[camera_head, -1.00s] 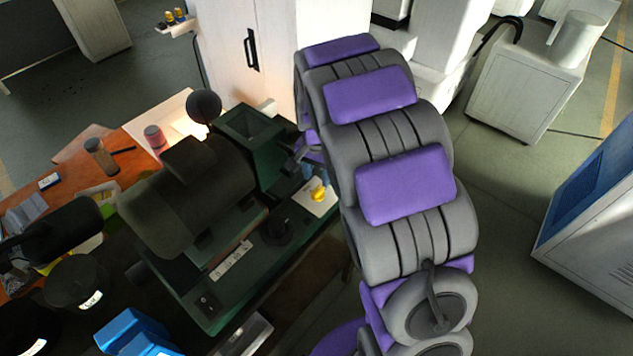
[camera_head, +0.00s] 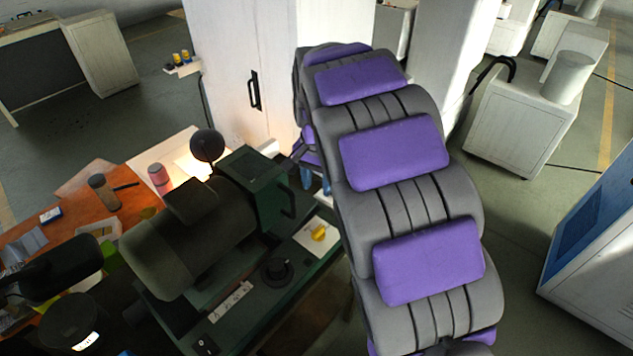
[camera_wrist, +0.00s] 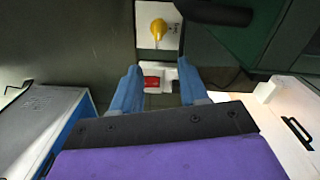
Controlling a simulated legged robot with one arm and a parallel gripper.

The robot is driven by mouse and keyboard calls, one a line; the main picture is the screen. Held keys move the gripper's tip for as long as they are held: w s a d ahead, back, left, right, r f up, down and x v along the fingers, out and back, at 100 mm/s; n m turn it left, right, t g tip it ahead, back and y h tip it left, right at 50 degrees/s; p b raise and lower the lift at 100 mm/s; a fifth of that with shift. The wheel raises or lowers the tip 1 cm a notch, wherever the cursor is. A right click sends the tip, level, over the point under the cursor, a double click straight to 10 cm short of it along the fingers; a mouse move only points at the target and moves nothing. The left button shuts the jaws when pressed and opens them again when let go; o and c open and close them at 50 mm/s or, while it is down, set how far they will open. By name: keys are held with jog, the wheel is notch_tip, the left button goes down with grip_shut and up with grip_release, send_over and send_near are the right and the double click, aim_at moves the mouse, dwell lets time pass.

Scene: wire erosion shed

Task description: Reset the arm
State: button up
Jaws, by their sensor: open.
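My gripper shows in the wrist view (camera_wrist: 160,90) with its two blue fingers apart and nothing between them. Beyond the fingers is a dark green machine panel with a yellow knob (camera_wrist: 158,30) on a pale plate. A small red label or switch (camera_wrist: 152,82) shows between the fingers, farther off. In the head view my purple and grey arm rises through the middle of the picture. The gripper there is mostly hidden behind the arm, with a bit of blue finger (camera_head: 307,178) showing beside the green machine (camera_head: 256,190).
An orange bench (camera_head: 75,212) with a pink can (camera_head: 159,178) and other items is at left. A white cabinet (camera_head: 235,60) stands behind the arm. A blue-fronted white cabinet (camera_head: 590,250) is at right. Open floor (camera_head: 525,230) lies between it and the arm.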

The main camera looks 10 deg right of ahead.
jog(key=shift+s, duration=0.1)
jog(key=s+f+n+g+b, duration=0.1)
jog(key=s+f+n+b, duration=0.2)
jog(key=s, duration=3.1)
jog(key=n+b, duration=0.1)
jog(key=n, duration=0.4)
jog(key=shift+s+d+f+g, duration=0.2)
jog(key=shift+s+f+g, duration=0.05)
jog(key=shift+f+g, duration=0.15)
